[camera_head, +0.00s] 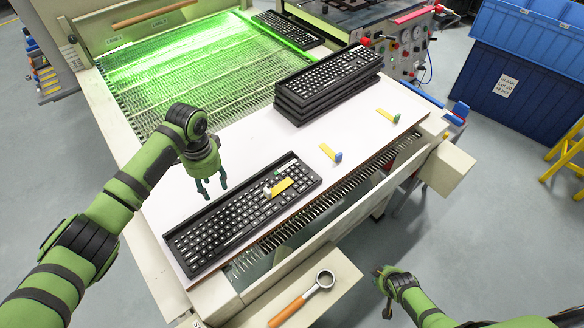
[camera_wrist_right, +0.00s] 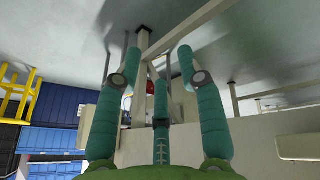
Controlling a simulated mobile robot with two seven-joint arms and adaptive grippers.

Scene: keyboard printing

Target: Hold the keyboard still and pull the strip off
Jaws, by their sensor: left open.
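A black keyboard (camera_head: 240,212) lies on the white table near its front edge, with a yellow strip (camera_head: 281,187) across its keys toward the right end. A small green piece and a pale piece sit by the strip. My left gripper (camera_head: 212,188) is open and empty just above the keyboard's back edge, left of the strip. My right gripper (camera_head: 384,294) is off the table's front side, low and away from the keyboard. In the right wrist view its teal fingers (camera_wrist_right: 158,85) are spread apart with nothing between them.
A stack of keyboards (camera_head: 328,82) stands behind at right. Two more yellow strips with coloured ends (camera_head: 328,151) (camera_head: 386,114) lie on the white surface. A green-lit conveyor (camera_head: 185,75) is behind.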

